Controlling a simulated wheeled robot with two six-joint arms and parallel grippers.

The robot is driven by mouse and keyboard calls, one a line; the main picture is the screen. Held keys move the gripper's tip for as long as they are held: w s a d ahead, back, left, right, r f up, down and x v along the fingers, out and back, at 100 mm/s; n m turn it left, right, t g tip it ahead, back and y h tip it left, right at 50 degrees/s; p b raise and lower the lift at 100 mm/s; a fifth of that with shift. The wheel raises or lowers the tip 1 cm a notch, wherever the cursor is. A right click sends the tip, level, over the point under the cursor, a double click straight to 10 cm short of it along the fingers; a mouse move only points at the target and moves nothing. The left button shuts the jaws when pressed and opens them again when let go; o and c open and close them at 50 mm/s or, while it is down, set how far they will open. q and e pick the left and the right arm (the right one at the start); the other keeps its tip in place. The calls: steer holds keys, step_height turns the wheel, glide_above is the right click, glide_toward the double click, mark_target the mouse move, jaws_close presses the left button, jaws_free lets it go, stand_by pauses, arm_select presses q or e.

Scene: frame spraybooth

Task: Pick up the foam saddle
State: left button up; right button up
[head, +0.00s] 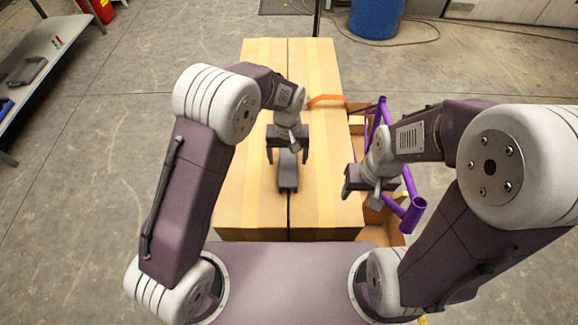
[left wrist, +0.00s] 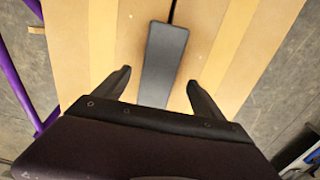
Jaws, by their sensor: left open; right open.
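A dark grey oblong block, which looks like the foam saddle (head: 288,178), lies on the cardboard box tops (head: 250,190) near the seam between two boxes. It also shows in the left wrist view, where the saddle (left wrist: 164,55) extends between and beyond the fingertips. My left gripper (head: 288,157) is open with its fingers on either side of the saddle, apart from it. In the left wrist view there is a gap between the saddle and each finger of the gripper (left wrist: 158,80). My right gripper (head: 371,192) is open and empty, right of the boxes by the purple frame.
A purple tube frame (head: 413,212) stands at the right in an open cardboard carton (head: 358,125). An orange strap (head: 326,99) lies at the far right of the box tops. A blue barrel (head: 376,20) stands behind. A workbench (head: 50,42) is at the far left.

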mark_target(288, 164)
arm_select(q)
steer(key=shift+w+a+f, duration=0.1)
steer(key=shift+w+f, duration=0.05)
steer(key=shift+f, duration=0.3)
steer(key=f, duration=0.4)
steer(key=shift+d+f, duration=0.1)
steer(key=shift+d, duration=0.1)
steer(key=shift+w+f, duration=0.1)
steer(key=shift+f, duration=0.2)
steer(key=c, duration=1.4)
steer(key=r, duration=0.4)
steer(key=shift+w+d+r, duration=0.1)
steer(key=shift+w+r, duration=0.2)
steer(key=shift+w, duration=0.05)
steer(key=w+d+r+p, duration=0.2)
steer(key=w+r, duration=0.4)
steer(key=w, duration=0.4)
steer(key=shift+d+r+p, duration=0.25)
steer(key=shift+d+p, duration=0.1)
steer(key=shift+d, duration=0.45)
steer(key=shift+w, duration=0.1)
